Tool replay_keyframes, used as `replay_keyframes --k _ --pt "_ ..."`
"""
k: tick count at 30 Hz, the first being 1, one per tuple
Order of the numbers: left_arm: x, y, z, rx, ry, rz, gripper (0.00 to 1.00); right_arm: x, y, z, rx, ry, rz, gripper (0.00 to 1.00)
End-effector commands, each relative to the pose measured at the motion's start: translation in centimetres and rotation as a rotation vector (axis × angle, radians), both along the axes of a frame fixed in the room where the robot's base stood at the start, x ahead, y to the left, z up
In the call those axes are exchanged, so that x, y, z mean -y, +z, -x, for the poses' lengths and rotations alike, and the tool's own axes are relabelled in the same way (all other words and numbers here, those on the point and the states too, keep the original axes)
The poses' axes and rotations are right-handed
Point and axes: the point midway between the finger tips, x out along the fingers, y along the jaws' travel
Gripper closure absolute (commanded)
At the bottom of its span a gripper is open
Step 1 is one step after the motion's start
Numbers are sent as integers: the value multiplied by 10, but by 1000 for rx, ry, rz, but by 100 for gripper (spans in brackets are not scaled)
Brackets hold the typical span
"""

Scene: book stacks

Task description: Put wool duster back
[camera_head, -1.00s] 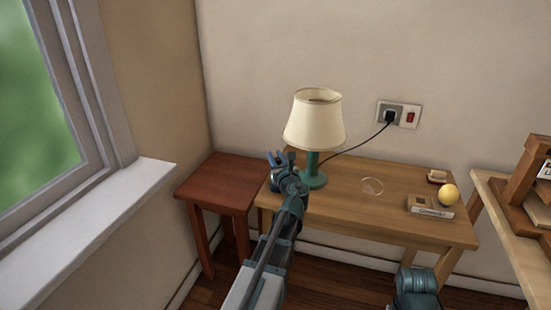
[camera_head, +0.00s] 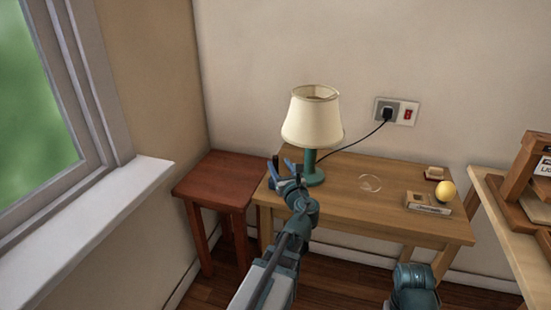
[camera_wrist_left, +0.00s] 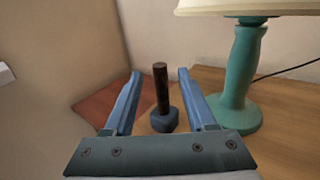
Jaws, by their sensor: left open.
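In the left wrist view, the wool duster (camera_wrist_left: 163,119) stands upright, with a dark brown handle (camera_wrist_left: 161,88) on top and a blue-grey head below. It sits between the fingers of my left gripper (camera_wrist_left: 160,74), which is open. In the head view, my left gripper (camera_head: 283,170) is at the left end of the wooden table (camera_head: 340,200), just left of the lamp base. The duster is mostly hidden there by the gripper. My right gripper does not show; only part of my right arm is at the bottom.
A lamp (camera_head: 312,120) with a green base stands close right of my left gripper, its cord running to a wall socket (camera_head: 397,112). A red-brown side table (camera_head: 218,180) is empty. A yellow ball (camera_head: 445,191) and a small box (camera_head: 428,204) lie at the table's right.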

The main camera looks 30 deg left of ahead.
Motion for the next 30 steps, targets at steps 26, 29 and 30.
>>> replay_keyframes --k 26,29,30 --pt "30 0 28 0 1 0 44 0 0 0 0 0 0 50" --pt "32 3 29 14 6 28 44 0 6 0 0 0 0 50" --pt "34 7 30 31 12 65 44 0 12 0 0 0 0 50"
